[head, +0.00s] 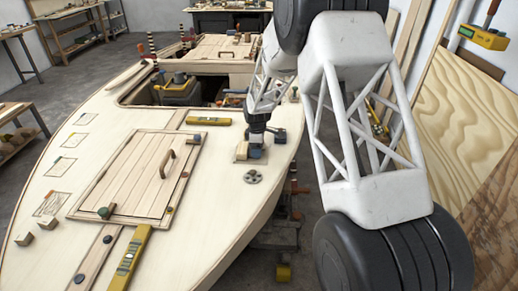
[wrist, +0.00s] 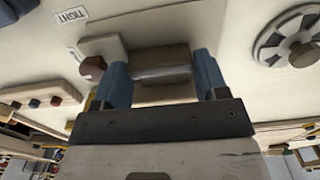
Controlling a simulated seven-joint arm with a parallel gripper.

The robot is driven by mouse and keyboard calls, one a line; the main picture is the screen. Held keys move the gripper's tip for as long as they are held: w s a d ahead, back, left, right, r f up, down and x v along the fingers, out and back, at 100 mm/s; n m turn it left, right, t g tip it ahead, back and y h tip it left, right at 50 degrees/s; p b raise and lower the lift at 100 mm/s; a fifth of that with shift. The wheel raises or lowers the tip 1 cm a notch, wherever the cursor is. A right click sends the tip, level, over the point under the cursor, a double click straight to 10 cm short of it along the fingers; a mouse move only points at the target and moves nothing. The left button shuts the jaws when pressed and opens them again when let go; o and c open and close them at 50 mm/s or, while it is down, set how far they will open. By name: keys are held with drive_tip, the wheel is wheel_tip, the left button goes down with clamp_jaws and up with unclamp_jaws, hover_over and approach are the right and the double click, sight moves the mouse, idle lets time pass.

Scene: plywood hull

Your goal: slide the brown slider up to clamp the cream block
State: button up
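My gripper (wrist: 161,75) has two blue fingers, one on each side of a brown block that looks like the brown slider (wrist: 162,57). The slider fills the gap between the fingers, and they appear to press on its sides. A cream block (wrist: 100,46) lies just left of and behind the slider in the wrist view, with a round brown knob (wrist: 92,68) at its near corner. I cannot tell whether slider and cream block touch. In the head view my gripper (head: 257,150) is low over the deck, beside a cream piece (head: 241,151); the slider is hidden there.
A spoked round fitting (wrist: 287,36) is right of my gripper, also on the deck in the head view (head: 253,177). A label reading "TIGHT" (wrist: 72,16) is near the cream block. A hatch with a handle (head: 135,175) lies left. An open hatchway (head: 180,90) is behind.

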drive_tip(key=shift+o, duration=0.4)
drive_tip(key=shift+r, duration=0.1)
drive_tip(key=shift+r, duration=3.8)
